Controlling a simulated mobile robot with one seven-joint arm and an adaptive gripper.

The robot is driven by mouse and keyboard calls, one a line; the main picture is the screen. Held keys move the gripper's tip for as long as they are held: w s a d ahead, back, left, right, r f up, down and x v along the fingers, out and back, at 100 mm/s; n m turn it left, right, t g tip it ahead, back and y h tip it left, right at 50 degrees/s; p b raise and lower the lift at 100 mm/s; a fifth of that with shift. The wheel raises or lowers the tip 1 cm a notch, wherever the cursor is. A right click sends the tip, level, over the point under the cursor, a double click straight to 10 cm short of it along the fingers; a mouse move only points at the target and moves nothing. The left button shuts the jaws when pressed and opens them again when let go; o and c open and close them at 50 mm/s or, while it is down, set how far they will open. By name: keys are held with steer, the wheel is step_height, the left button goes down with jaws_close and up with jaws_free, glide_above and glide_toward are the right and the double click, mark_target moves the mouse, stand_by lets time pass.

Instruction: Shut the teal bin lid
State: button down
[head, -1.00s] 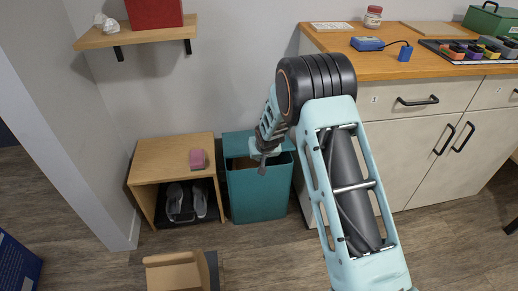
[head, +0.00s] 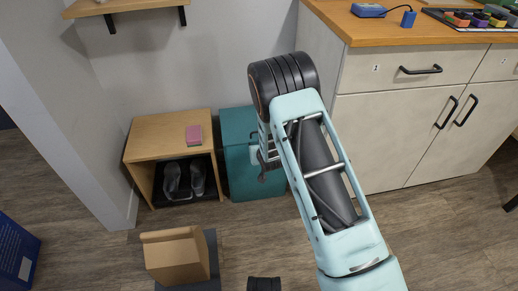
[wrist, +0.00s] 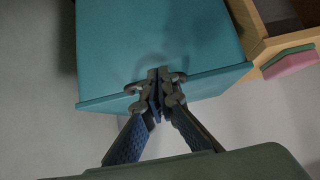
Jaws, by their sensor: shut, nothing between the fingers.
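The teal bin (head: 245,180) stands on the floor between a small wooden shelf and the drawer cabinet. Its lid (head: 237,126) appears down over the top in the head view, with no opening visible. My arm hides the lid's right part.
The wooden shelf (head: 170,128) holds a pink block (head: 194,135) on top and shoes (head: 185,178) inside. The cabinet (head: 385,120) stands to the right. Floor between box and cabinet is partly clear.

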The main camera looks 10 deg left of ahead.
steer(key=shift+s+f, duration=0.25)
steer(key=shift+f, duration=0.25)
steer(key=v, duration=1.2)
steer(key=shift+w+r, duration=0.2)
steer(key=shift+r, duration=0.25)
